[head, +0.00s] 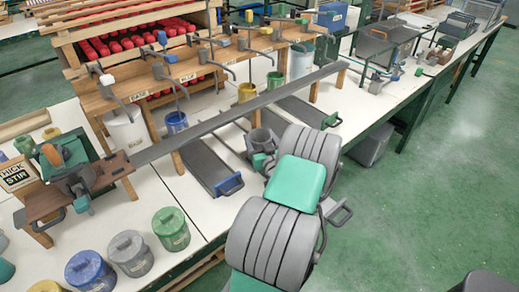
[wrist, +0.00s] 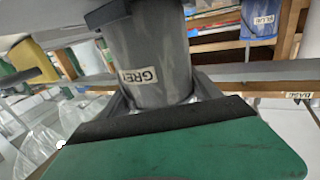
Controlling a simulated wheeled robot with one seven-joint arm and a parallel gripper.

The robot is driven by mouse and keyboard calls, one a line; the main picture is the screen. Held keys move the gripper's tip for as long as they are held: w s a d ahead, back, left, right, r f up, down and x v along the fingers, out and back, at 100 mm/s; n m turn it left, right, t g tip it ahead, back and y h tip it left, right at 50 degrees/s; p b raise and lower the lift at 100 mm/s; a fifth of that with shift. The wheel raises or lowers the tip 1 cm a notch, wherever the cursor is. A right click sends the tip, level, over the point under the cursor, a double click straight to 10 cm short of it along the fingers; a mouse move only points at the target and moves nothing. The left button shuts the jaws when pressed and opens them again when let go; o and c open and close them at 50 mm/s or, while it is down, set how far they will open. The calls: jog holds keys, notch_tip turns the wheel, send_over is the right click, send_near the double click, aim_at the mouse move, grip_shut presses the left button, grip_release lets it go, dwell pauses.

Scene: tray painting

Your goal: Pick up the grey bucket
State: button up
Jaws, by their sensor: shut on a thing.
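The grey bucket (wrist: 150,45) fills the upper middle of the wrist view, with its label reading GREY upside down. In the head view the grey bucket (head: 262,138) is small and partly hidden by my arm, beside the long dark rail. My gripper (wrist: 160,98) is shut on the bucket, with a dark finger on each side of its lower part in the wrist view. It also shows in the head view (head: 260,160) as a green and dark shape against the bucket. I cannot tell whether the bucket touches the table.
A long grey rail (head: 230,117) runs close behind the bucket. A blue bucket (head: 176,122), yellow bucket (head: 247,91) and white bucket (head: 125,130) stand under the wooden rack. Dark trays (head: 208,163) lie on the white table. Several lidded pots (head: 131,253) stand front left.

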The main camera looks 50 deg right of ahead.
jog(key=c, duration=0.4)
grip_shut()
jog(key=shift+r, duration=0.2)
